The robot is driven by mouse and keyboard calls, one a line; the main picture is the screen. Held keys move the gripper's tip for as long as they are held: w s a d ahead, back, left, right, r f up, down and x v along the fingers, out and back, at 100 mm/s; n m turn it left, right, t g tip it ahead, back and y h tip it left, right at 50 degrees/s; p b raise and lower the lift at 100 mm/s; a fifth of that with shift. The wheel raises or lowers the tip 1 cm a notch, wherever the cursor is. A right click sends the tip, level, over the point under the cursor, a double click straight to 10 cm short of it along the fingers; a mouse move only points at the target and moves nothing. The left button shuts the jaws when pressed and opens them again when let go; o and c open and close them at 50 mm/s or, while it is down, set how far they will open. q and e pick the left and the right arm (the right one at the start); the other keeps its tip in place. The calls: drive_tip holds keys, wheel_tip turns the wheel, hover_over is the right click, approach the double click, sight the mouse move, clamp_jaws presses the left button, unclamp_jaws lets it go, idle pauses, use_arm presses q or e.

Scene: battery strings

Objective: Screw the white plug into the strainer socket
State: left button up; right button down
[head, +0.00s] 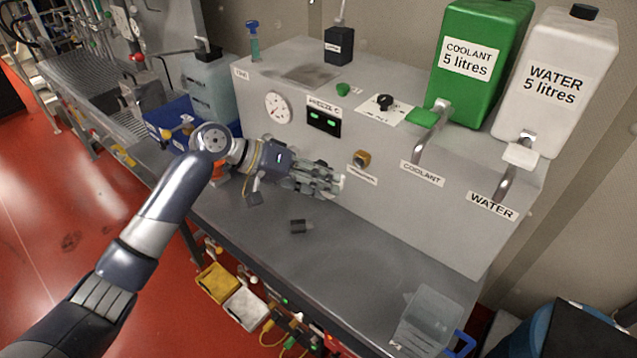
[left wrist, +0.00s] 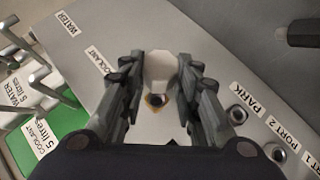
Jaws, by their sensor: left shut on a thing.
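My left gripper (head: 338,183) is in front of the grey panel's face, below and left of the brass strainer socket (head: 361,158). A small label under the socket is too small to read. In the left wrist view my left gripper (left wrist: 160,85) is shut on the white plug (left wrist: 160,68), which sits between the two fingertips. In the head view only a pale tip of the plug (head: 342,181) shows. My right gripper is not in view.
The coolant tap (head: 433,130) and water tap (head: 512,165) stick out to the right, under the green (head: 480,60) and white (head: 560,80) tanks. A clear container (head: 425,320) stands at the front right. The bench between is clear.

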use_arm(q)
drive_tip(key=shift+w+d+b, duration=0.25)
drive_tip(key=shift+w+d, duration=0.45)
drive_tip(key=shift+w, duration=0.35)
drive_tip(key=shift+w+d+b, duration=0.2)
drive_tip(key=shift+w+d, duration=0.5)
drive_tip(key=shift+w, duration=0.3)
drive_tip(key=shift+p, duration=0.75)
drive_tip(key=shift+w+d+b, duration=0.25)
drive_tip(key=shift+w+d, duration=0.15)
drive_tip(key=shift+w, duration=0.2)
drive_tip(key=shift+w+d+b, duration=0.25)
drive_tip(key=shift+w+d, duration=0.15)
drive_tip(key=shift+w, duration=0.2)
idle(0.3)
drive_tip(key=y+p, duration=0.1)
drive_tip(key=p, duration=0.1)
drive_tip(key=m+t+y+p, duration=0.1)
drive_tip(key=p, duration=0.1)
drive_tip(key=shift+s+d+r+y+p, duration=0.15)
drive_tip(key=shift+d+y+p, duration=0.1)
drive_tip(key=shift+y+p, duration=0.1)
idle(0.4)
